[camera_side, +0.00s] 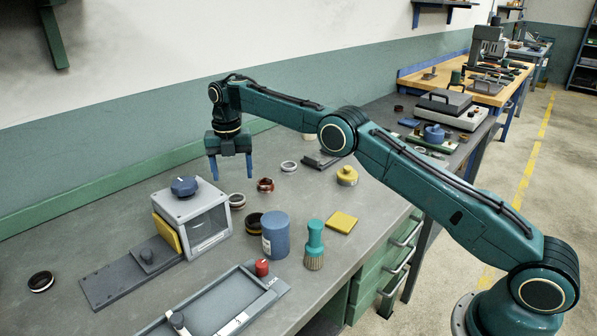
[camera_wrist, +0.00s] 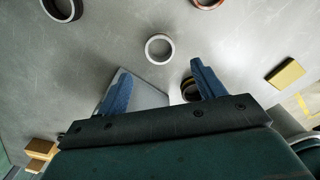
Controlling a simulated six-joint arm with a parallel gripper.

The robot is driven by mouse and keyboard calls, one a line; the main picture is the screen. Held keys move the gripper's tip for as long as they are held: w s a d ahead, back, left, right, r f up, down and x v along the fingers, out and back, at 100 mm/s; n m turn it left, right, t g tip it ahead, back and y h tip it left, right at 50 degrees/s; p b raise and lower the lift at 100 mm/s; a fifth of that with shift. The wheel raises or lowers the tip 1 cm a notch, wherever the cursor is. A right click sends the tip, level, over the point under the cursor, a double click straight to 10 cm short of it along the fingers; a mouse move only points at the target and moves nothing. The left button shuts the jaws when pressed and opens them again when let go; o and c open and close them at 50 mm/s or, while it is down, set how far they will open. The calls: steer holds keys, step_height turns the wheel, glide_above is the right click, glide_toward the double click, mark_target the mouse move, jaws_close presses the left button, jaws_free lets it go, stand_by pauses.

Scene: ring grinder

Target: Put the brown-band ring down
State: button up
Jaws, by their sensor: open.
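My gripper (camera_side: 230,166) is open and empty, pointing down above the bench behind the grey grinder box. Its two blue fingers stand apart in the wrist view (camera_wrist: 160,86). A ring with reddish-brown colour (camera_side: 265,185) lies flat on the bench, right of the gripper and apart from it; a brownish ring (camera_wrist: 207,3) shows cut off at the wrist view's top edge. A dark ring with a tan or brownish band (camera_side: 254,223) sits between the box and a blue cylinder. I cannot tell for certain which is the brown-band ring.
The grinder box (camera_side: 199,222) with a dark blue knob stands on the bench. A silver ring (camera_side: 289,166), a dark-and-silver ring (camera_side: 237,201) and a black ring (camera_side: 41,282) lie around it. A blue cylinder (camera_side: 275,236), brush (camera_side: 314,246) and yellow pad (camera_side: 342,222) stand nearer the front.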

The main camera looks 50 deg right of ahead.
steer(key=s+d+r+m+t, duration=0.3)
steer(key=s+r+m, duration=1)
steer(key=s+r, duration=0.7)
steer(key=s+d+r+m+t, duration=0.1)
steer(key=s+r+m, duration=0.1)
steer(key=s+m, duration=0.9)
steer(key=s+f+m, duration=0.2)
steer(key=s+f, duration=0.1)
steer(key=s, duration=0.5)
steer(key=s+d+f+m+t, duration=0.1)
steer(key=s+f, duration=0.3)
steer(key=s, duration=0.5)
steer(key=shift+m+t, duration=0.3)
steer(key=shift+m, duration=0.3)
